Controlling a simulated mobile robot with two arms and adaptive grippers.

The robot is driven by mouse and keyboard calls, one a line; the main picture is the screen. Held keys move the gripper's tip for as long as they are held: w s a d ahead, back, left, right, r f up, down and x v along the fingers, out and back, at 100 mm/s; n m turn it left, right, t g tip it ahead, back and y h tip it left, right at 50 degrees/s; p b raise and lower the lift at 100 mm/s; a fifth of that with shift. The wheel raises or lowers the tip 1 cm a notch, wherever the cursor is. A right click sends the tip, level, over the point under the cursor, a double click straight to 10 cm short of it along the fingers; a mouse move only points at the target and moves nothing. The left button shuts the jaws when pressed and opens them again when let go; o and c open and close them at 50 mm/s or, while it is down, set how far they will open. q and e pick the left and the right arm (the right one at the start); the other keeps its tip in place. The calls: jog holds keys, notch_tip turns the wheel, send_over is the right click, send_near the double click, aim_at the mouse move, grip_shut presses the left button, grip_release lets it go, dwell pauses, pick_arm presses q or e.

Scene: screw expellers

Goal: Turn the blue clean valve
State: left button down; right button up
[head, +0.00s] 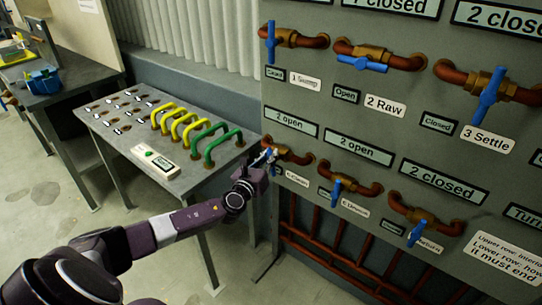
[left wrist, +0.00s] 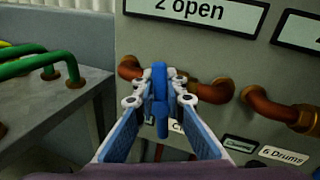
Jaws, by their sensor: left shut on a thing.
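The blue-handled valve (left wrist: 161,88) is the leftmost of the lower row on the grey panel, on a copper pipe (left wrist: 209,91). Its handle stands about upright in the left wrist view, across the pipe. My left gripper (left wrist: 161,101) has one fingertip on each side of the handle and is shut on it. In the head view the left gripper (head: 268,158) covers much of this valve. A label below it is partly hidden in the left wrist view. A sign above reads "2 open". My right gripper is not in view.
The panel (head: 275,90) carries several other blue-handled valves, such as the lower middle one (head: 337,189). A grey table (head: 190,182) to the left holds yellow (head: 168,117) and green handles (head: 222,147) and a white box (head: 155,161).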

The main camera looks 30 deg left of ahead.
pick_arm(q)
jog(key=shift+w+a+f+n+g+h+p, duration=0.1)
jog(key=shift+a+f+n+g+h+p, duration=0.2)
jog(key=shift+n, duration=1.1)
jog(key=shift+s+a+f+n+g+h+p, duration=0.15)
jog(key=shift+a+n+g+h+p, duration=0.3)
jog(key=shift+n, duration=0.95)
jog(key=shift+w+a+f+n+g+h+p, duration=0.2)
jog(key=shift+n+h+p, duration=0.25)
jog(key=shift+n, duration=0.95)
jog(key=c, duration=2)
grip_release()
